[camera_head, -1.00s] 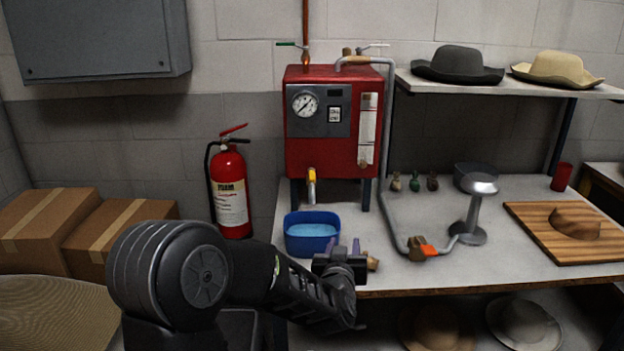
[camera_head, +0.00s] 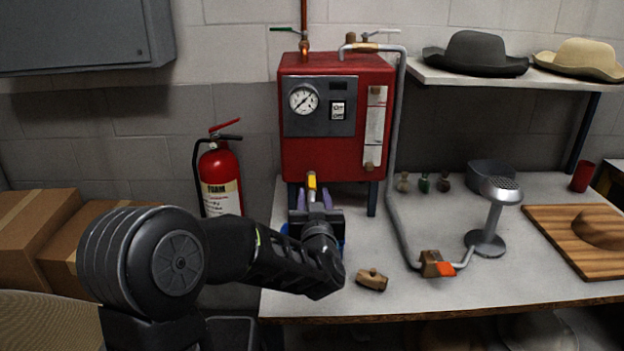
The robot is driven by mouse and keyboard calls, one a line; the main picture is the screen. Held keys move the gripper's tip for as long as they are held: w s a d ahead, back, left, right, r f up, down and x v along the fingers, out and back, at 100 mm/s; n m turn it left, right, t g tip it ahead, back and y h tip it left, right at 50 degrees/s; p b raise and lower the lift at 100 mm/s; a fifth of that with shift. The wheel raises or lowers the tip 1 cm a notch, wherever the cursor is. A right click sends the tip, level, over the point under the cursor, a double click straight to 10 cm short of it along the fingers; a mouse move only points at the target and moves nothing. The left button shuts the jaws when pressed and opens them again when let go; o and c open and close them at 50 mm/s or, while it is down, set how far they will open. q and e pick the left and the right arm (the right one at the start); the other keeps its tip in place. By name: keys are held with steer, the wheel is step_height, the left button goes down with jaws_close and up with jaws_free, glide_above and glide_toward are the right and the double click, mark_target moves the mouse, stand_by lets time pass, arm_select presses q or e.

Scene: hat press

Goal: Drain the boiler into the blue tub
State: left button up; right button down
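The red boiler (camera_head: 340,160) stands on legs at the back of the bench, with a round gauge (camera_head: 303,99) on its front. A drain tap with a yellow handle (camera_head: 311,181) sticks out under it. My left gripper (camera_head: 314,196) is open, its purple fingertips showing on either side of the yellow handle in the picture. I cannot tell whether they touch it. The blue tub (camera_head: 341,238) is below the tap, mostly hidden behind my gripper and wrist. My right gripper is not in view.
A grey pipe (camera_head: 394,150) runs from the boiler top down to a valve with an orange part (camera_head: 443,269). A small wooden piece (camera_head: 371,279) lies near the bench front. A steam head (camera_head: 492,215) stands to the right. A fire extinguisher (camera_head: 220,180) is at left.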

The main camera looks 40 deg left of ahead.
mark_target(312, 181)
arm_select(q)
steer(key=shift+p+x, duration=0.4)
steer(key=shift+x, duration=3.6)
steer(key=shift+f, duration=0.1)
steer(key=shift+c, duration=0.4)
jaws_close()
